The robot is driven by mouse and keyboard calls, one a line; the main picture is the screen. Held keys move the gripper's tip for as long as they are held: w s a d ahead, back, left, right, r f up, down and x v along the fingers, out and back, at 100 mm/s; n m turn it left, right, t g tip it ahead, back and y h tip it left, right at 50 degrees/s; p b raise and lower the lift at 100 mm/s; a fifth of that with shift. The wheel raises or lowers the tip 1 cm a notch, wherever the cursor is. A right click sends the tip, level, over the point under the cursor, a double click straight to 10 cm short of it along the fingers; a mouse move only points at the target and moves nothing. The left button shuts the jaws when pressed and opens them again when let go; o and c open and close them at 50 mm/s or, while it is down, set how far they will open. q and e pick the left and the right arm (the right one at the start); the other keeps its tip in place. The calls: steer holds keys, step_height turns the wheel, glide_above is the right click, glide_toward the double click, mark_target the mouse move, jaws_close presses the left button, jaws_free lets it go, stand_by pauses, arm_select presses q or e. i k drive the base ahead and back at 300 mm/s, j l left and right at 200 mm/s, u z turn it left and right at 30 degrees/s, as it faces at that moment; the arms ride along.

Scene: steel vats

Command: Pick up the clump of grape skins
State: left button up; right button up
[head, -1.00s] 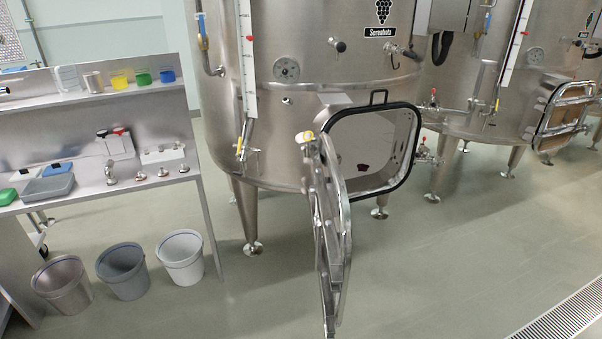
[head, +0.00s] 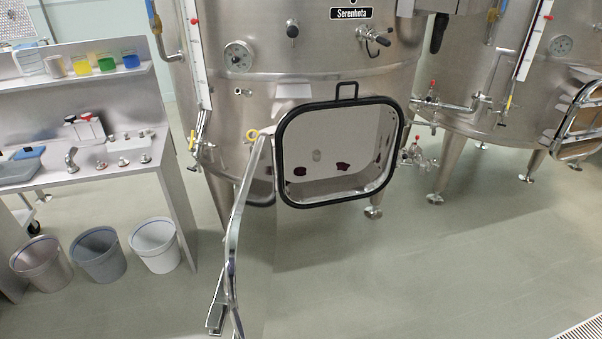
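Dark red clumps, which look like grape skins, show inside the open hatch of the near steel vat. One clump (head: 343,167) is right of the middle of the opening, and a similar dark clump (head: 299,171) is to its left. A smaller dark patch (head: 377,157) shows near the right inner wall. I cannot tell which is the task's clump. The black-rimmed hatch opening (head: 282,158) faces me. Its door (head: 236,228) is swung open to the left and seen nearly edge-on. Neither of my grippers is in view.
The open door juts toward me left of the opening. A second vat (head: 490,95) stands at the right. The floor before the hatch is clear.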

mark_target(299, 171)
steer(key=i+l, duration=0.15)
steer(key=l, duration=0.2)
steer(key=i+l, duration=0.15)
steer(key=l, duration=0.2)
steer(key=i+l, duration=0.15)
steer(key=l, duration=0.2)
